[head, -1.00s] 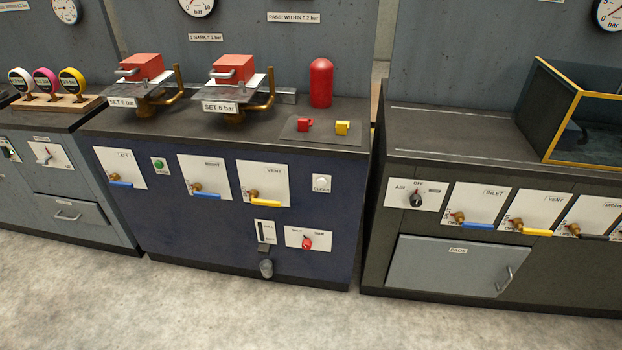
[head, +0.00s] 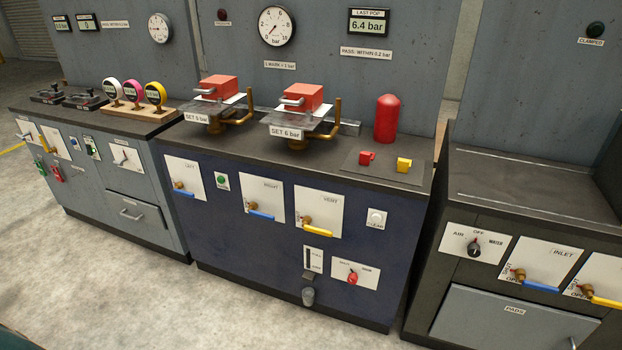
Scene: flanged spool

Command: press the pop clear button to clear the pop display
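The clear button (head: 376,217) is a small round white button on a white plate. It sits at the upper right of the dark blue cabinet front (head: 240,240), right of the vent panel with its yellow lever (head: 316,226). The pop display (head: 369,22), labelled "LAST POP", hangs on the grey back panel above and reads 6.4 bar. A label under it says "PASS: WITHIN 0.2 bar". Neither of my grippers is in the head view.
The concrete floor (head: 130,290) in front is clear.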

